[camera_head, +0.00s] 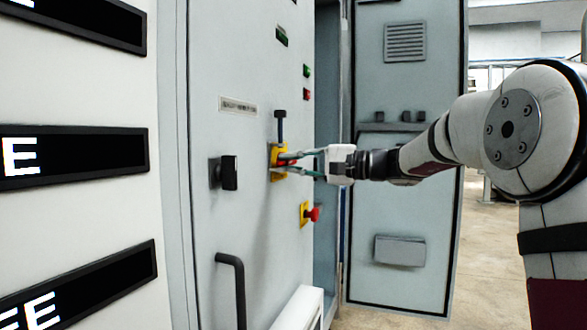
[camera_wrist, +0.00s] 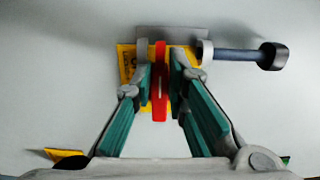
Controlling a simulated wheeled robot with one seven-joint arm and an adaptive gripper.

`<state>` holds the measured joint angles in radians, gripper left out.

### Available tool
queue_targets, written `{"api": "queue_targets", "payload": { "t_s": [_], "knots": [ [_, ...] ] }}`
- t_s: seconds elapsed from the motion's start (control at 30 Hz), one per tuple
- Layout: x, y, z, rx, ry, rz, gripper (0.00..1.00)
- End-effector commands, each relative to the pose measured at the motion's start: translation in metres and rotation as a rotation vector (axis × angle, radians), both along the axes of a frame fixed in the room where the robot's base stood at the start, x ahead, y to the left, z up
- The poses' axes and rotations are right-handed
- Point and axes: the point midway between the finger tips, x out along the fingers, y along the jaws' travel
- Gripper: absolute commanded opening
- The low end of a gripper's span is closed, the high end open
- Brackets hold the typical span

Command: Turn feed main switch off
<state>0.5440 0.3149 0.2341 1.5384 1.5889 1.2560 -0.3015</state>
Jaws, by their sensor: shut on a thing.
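The feed main switch shows as a red handle (camera_wrist: 160,82) on a yellow plate (camera_wrist: 127,64) in the wrist view. In the head view its yellow plate (camera_head: 273,152) sits on the grey cabinet front, with the red handle partly hidden by my fingers. My gripper (camera_head: 288,164) reaches in from the right with its green-lined fingers at the switch. In the wrist view my gripper (camera_wrist: 160,76) has one finger on each side of the red handle and is shut on it. The handle runs up and down in the wrist view.
A black-knobbed lever (camera_head: 281,122) sticks out just above the switch. A black rotary knob (camera_head: 225,173) is to its left, and a red stop button (camera_head: 312,214) on yellow is below right. A black door handle (camera_head: 236,280) is lower down. An open cabinet door (camera_head: 400,205) stands behind my arm.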

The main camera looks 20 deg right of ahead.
Motion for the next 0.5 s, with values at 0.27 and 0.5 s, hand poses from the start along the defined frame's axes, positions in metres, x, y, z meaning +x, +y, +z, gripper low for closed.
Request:
{"api": "queue_targets", "payload": {
  "t_s": [0.27, 0.5],
  "knots": [
    [0.0000, 0.0001, -0.0021, -0.004, 0.002, 0.001, 0.00],
    [0.0001, 0.0002, -0.0017, -0.003, 0.001, 0.001, 0.34]
  ]
}}
